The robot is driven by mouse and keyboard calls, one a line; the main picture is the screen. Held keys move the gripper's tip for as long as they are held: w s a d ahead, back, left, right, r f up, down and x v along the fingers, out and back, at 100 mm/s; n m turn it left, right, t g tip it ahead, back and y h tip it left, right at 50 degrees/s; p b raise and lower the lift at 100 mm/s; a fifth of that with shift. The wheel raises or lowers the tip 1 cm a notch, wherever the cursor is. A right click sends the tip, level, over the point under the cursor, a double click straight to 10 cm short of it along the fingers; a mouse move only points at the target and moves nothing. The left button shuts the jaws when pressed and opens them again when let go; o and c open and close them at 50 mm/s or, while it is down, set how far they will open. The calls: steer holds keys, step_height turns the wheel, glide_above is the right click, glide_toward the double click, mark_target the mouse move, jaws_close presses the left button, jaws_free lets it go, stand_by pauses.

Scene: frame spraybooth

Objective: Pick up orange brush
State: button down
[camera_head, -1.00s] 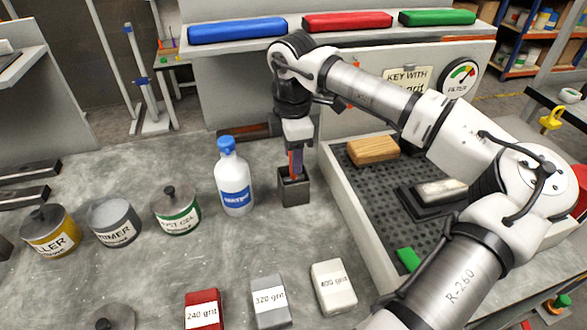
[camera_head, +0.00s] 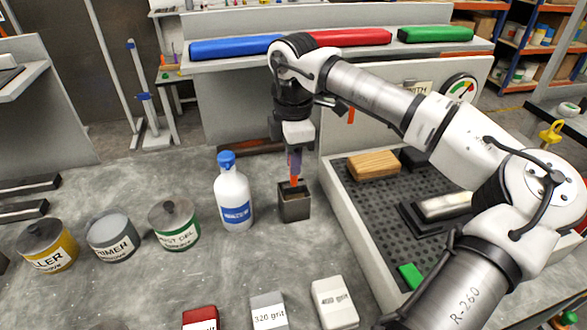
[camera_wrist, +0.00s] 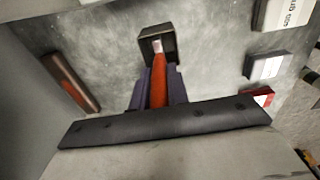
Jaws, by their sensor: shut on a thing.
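The orange brush (camera_head: 294,181) is between the fingers of my gripper (camera_head: 294,165), which is shut on it. It hangs about upright over the small dark square holder (camera_head: 294,208), its lower end at the holder's mouth. In the wrist view the brush (camera_wrist: 159,82) runs between the purple fingers of my gripper (camera_wrist: 157,98), its pale end over the dark holder (camera_wrist: 144,37). I cannot tell how much of that end is still inside the holder.
A white bottle with a blue cap (camera_head: 233,198) stands just left of the holder. The perforated tray (camera_head: 375,210) is to the right, with a wooden block (camera_head: 373,165). Paint cans (camera_head: 110,238) stand left; grit blocks (camera_head: 335,300) lie in front.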

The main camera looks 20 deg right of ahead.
step_height(320, 180, up, 18)
steer(key=b, duration=0.2)
steer(key=shift+f, duration=0.25)
